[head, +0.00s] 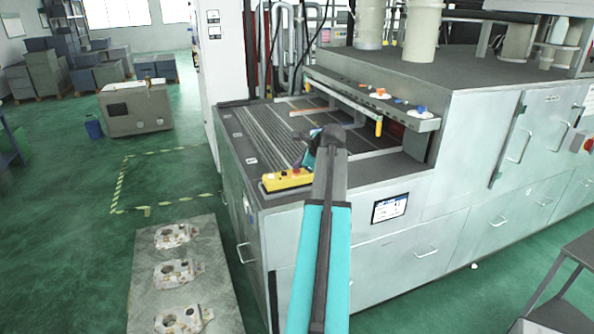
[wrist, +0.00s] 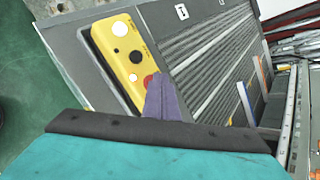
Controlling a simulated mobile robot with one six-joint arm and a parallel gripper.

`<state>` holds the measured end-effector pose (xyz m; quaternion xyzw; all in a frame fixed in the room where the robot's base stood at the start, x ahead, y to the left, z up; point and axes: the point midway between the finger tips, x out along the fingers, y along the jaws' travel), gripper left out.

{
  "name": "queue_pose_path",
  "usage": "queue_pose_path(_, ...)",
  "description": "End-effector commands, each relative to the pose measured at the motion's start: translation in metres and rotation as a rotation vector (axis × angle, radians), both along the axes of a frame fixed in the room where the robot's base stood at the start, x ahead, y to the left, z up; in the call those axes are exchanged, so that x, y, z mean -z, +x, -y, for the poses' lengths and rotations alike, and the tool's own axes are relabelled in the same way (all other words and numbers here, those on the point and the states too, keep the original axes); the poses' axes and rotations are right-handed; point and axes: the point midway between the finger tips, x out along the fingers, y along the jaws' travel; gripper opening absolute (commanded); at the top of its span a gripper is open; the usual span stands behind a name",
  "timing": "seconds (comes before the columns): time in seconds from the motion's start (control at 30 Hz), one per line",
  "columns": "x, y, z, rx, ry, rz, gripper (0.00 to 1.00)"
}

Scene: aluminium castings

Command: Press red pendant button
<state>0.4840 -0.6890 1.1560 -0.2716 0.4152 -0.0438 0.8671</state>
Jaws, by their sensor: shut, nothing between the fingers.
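The yellow pendant (head: 284,181) lies on the front left corner of the grey machine top. In the wrist view the pendant (wrist: 117,50) shows a white button, black buttons and the red button (wrist: 149,81) at its near end. My gripper (wrist: 164,84) is shut and empty, its purple fingers just right of the red button in that picture. They overlap the button's edge in view; I cannot tell whether they touch it. In the head view my gripper (head: 308,160) is beside the pendant's right end, partly hidden by my arm.
A ribbed bed (head: 262,135) covers the machine top. A raised shelf (head: 370,96) with small coloured items stands behind, to the right of my arm. Castings (head: 178,273) lie on a grey slab at lower left. Green floor is open at left.

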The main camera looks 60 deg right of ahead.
Motion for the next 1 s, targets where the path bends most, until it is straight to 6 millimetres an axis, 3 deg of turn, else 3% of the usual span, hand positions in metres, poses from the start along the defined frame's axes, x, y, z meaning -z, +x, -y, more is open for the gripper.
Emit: queue_pose_path(1.0,-0.018,0.0,0.0,0.0,0.0,0.0,0.0)
